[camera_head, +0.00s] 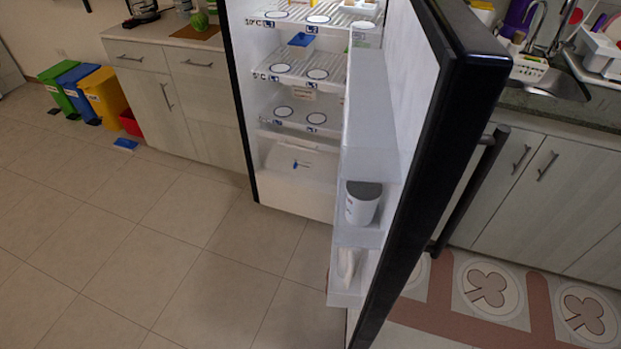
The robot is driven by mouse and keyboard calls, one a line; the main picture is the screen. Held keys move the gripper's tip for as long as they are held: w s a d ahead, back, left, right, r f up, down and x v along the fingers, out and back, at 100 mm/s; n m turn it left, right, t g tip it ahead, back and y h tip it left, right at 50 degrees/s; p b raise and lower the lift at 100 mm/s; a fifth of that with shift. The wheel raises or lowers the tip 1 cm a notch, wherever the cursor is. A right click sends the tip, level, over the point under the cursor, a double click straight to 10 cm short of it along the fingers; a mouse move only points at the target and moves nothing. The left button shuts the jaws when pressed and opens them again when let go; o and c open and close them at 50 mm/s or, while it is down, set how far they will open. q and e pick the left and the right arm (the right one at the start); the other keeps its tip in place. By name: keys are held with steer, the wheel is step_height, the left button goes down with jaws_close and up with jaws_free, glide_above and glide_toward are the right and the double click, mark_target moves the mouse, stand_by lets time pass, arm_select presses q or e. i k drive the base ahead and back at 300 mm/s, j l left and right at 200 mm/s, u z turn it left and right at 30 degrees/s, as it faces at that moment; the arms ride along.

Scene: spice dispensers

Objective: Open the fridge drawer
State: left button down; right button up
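The fridge stands at the upper middle with its black-edged door (428,130) swung wide open toward me. The fridge drawer (298,190) is the white bin at the bottom of the compartment, below the shelves. It appears shut, with its front about level with the shelf fronts. A small blue mark (295,164) shows near its top. Neither of my grippers is in view.
The open door carries bins holding a white container with a grey lid (363,202). Wooden cabinets (180,100) stand to the left, and green, blue and yellow bins (103,95) beyond. Tiled floor (190,250) is clear before the fridge. A patterned mat (490,285) lies right of the door.

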mark_target(296, 142)
steer(key=i+j+z, duration=0.25)
steer(key=i+j, duration=0.5)
